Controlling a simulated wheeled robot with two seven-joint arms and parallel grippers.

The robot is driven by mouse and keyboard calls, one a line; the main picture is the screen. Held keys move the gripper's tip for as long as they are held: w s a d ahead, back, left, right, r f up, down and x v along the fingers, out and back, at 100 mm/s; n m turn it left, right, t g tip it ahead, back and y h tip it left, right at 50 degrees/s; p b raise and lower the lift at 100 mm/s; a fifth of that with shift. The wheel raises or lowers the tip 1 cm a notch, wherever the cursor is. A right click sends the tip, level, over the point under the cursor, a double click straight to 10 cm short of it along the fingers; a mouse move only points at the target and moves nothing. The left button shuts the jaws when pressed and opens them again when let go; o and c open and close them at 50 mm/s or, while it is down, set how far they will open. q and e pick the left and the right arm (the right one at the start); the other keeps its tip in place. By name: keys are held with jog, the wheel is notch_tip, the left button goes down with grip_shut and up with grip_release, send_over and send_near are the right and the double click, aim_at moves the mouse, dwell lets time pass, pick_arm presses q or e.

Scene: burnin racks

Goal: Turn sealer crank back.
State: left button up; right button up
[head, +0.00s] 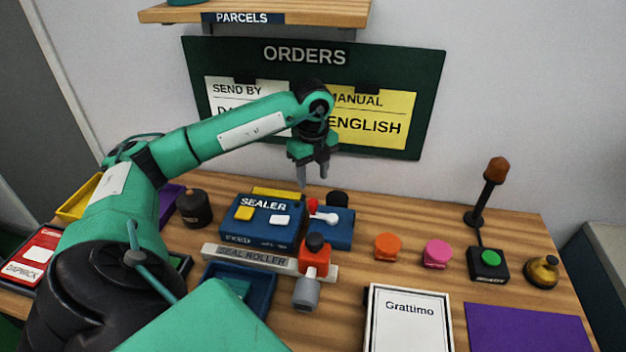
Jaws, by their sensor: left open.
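The blue sealer (262,222) stands on the wooden table, left of the picture's middle, with a yellow and a white button on top. At its right is a blue part (338,236) with a red piece and a white-knobbed lever (325,217). In front lies a grey bar marked SEAL ROLLER (250,256), with a red block (315,262) topped by a black knob and a grey cylinder at its front. I cannot tell for certain which of these is the crank. My left gripper (313,174) is open and empty, pointing down above and behind the sealer. My right gripper is out of view.
An orange button (388,247), a pink one (437,253), a green-button box (489,262) and a brass bell (542,271) stand to the right. A Grattimo board (408,320) and purple mat (528,328) lie in front. The ORDERS board (430,95) hangs behind.

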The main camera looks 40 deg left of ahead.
pick_arm(q)
notch_tip(320, 180, up, 5)
jog(key=shift+r, duration=0.2)
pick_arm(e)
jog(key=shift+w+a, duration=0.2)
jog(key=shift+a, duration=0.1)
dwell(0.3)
